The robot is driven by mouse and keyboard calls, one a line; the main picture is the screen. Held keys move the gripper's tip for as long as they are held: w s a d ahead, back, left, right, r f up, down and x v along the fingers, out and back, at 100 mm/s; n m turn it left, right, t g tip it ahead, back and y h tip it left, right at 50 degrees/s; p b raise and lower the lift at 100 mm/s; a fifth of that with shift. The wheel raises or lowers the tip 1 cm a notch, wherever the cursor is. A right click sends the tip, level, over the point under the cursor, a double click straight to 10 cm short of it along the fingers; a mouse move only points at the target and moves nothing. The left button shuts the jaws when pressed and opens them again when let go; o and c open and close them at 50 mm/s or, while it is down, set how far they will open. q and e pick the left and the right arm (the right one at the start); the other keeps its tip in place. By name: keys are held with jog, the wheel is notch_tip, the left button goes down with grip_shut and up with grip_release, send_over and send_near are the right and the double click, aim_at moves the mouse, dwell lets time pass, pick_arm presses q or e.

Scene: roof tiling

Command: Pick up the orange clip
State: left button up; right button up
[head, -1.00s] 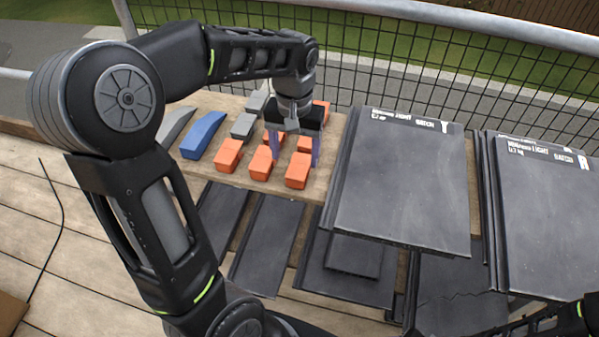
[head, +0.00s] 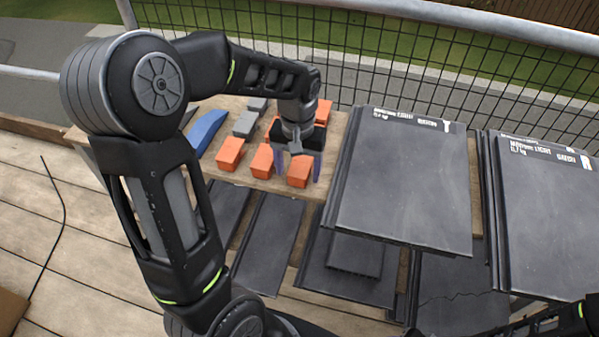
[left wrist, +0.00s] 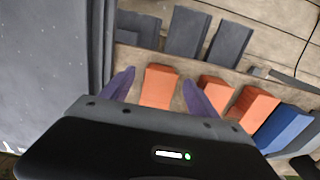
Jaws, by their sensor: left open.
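Several orange clips lie in rows on a wooden board. The front-right orange clip (head: 299,171) has my left gripper (head: 297,172) right over it. In the left wrist view this clip (left wrist: 160,87) shows between the two purple fingertips of the left gripper (left wrist: 160,92). The fingers are open, one on each side of the clip, with a gap to it. I cannot tell how high above the board the fingertips are. Two more front-row orange clips, a middle one (head: 263,160) and a left one (head: 230,152), lie to its left. The gripper hides part of the clips behind. My right gripper is not seen.
Grey clips (head: 245,124) and a blue piece (head: 207,131) lie to the left on the board. A stack of dark tiles (head: 405,185) stands close to the right of the gripper. More dark tiles (head: 268,243) lie in front, lower down. A mesh fence (head: 420,75) runs behind.

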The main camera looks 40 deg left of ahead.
pick_arm(q)
jog(key=shift+f, duration=0.85)
grip_shut()
dwell(0.5)
